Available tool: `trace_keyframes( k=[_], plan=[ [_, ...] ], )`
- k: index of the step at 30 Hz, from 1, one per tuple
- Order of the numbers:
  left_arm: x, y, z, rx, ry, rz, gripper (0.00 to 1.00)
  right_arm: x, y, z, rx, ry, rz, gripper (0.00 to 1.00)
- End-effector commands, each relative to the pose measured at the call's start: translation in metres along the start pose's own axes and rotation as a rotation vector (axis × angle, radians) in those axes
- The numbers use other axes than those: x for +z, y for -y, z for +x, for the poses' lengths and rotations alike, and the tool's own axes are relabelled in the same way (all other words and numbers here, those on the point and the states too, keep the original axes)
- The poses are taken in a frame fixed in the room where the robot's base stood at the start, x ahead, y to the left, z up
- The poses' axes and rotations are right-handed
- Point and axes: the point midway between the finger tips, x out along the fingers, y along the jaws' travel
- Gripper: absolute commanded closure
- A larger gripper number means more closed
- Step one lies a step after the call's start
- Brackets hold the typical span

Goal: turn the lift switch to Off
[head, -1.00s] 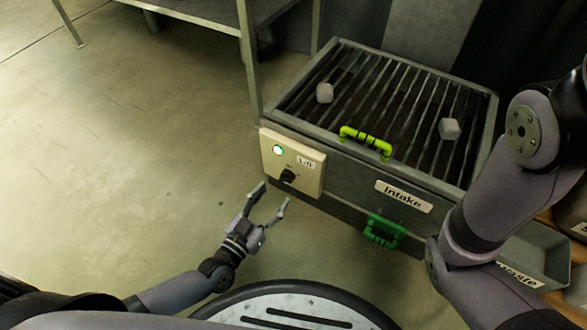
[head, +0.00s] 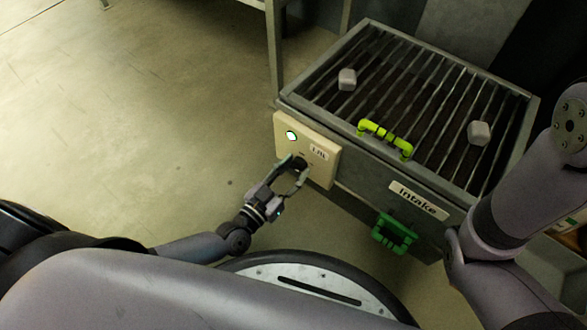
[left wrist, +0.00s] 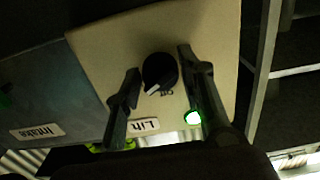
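The lift switch is a black knob (left wrist: 158,70) on a cream panel (head: 320,171) labelled Lift, on the front left of the intake machine. A green lamp (head: 291,136) on the panel is lit. My left gripper (head: 293,170) is open at the panel. In the left wrist view its fingers (left wrist: 158,64) stand on either side of the knob, with gaps showing. My right gripper is out of view.
The intake machine has a barred grate (head: 420,100) with two grey lumps on it, a lime handle (head: 385,138) and a lower green handle (head: 394,231). A metal rack post (head: 275,60) stands behind the panel. Floor at left is clear.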

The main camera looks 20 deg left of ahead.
Motion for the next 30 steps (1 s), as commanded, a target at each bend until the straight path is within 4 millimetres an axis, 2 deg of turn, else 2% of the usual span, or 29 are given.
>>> trace_keyframes(
  k=[2,13,23,30],
  plan=[
    [0.0,0.0,0.0,0.0,0.0,0.0,0.71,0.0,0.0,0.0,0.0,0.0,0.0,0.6],
    [0.0,0.0,0.0,-0.001,0.0,0.0,0.96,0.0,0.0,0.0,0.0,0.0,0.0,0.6],
    [0.0,0.001,0.0,-0.002,0.001,-0.046,0.96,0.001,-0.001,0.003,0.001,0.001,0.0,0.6],
    [-0.001,0.0,0.0,-0.001,0.002,-0.193,0.96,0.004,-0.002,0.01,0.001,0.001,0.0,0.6]
  ],
)
